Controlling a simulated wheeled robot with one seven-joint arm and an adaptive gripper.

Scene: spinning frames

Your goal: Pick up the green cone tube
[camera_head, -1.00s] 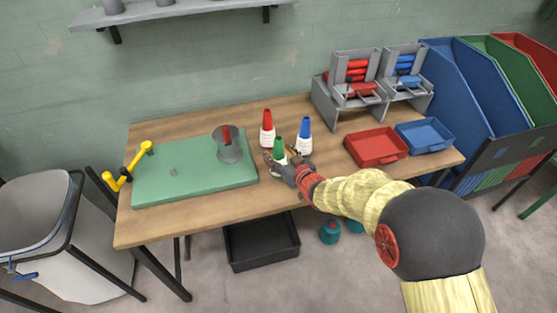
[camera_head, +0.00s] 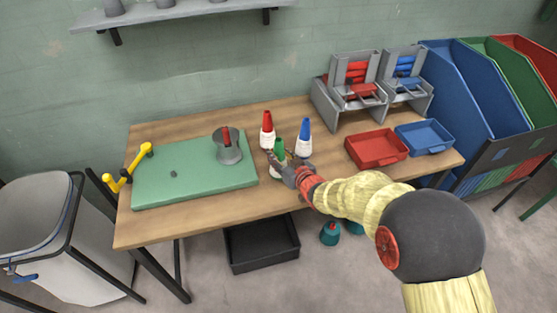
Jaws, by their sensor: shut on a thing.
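The green cone tube (camera_head: 279,147) has a green tip over a pale body and stands near the front middle of the wooden table. My gripper (camera_head: 277,158) reaches in from the right and is shut on the tube, its fingers covering much of the lower body. The tube looks upright. I cannot tell whether its base touches the table.
A red cone tube (camera_head: 267,130) stands just behind, and a blue one (camera_head: 305,137) behind to the right. A green mat (camera_head: 190,183) with a grey cylinder (camera_head: 228,150) lies left. Red (camera_head: 375,148) and blue (camera_head: 425,136) trays lie right.

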